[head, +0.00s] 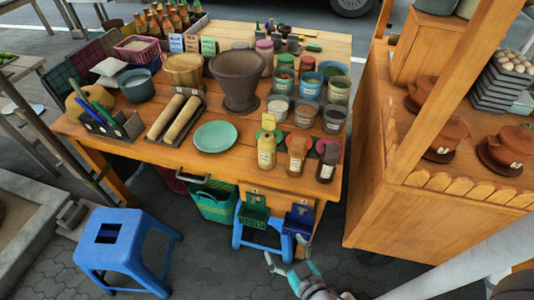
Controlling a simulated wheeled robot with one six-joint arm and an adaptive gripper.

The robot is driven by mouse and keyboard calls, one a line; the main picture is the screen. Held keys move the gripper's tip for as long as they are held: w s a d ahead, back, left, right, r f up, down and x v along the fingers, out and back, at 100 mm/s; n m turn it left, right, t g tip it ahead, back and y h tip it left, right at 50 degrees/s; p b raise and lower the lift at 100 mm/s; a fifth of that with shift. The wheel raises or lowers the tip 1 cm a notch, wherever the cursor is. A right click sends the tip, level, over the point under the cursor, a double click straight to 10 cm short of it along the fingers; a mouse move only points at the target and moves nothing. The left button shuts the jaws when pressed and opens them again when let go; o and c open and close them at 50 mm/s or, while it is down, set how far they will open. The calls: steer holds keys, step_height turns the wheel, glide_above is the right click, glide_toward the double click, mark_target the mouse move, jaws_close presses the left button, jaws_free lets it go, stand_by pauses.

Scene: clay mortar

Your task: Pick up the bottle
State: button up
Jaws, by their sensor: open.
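Several brown bottles (173,20) stand in a crate at the back left. Which one is the task's bottle, I cannot tell. My gripper (286,252) is open and empty, in front of the table and below the three front bottles in the picture. It is apart from them.
Small baskets (253,212) hang at the table front. A blue stool (124,240) and a wooden stall (410,215) flank the front.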

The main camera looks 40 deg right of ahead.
steer(key=w+d+r+m+h, duration=0.2)
steer(key=w+d+h, duration=0.15)
steer(key=w, duration=0.55)
steer(key=m+h, duration=0.4)
glide_toward(269, 153)
steer(key=x, duration=0.7)
steer(key=shift+w+d, duration=0.25)
steer(key=shift+a+x, duration=0.25)
steer(key=shift+x, duration=2.5)
steer(key=shift+w+r, duration=0.1)
steer(key=shift+w, duration=0.1)
steer(key=c, duration=1.3)
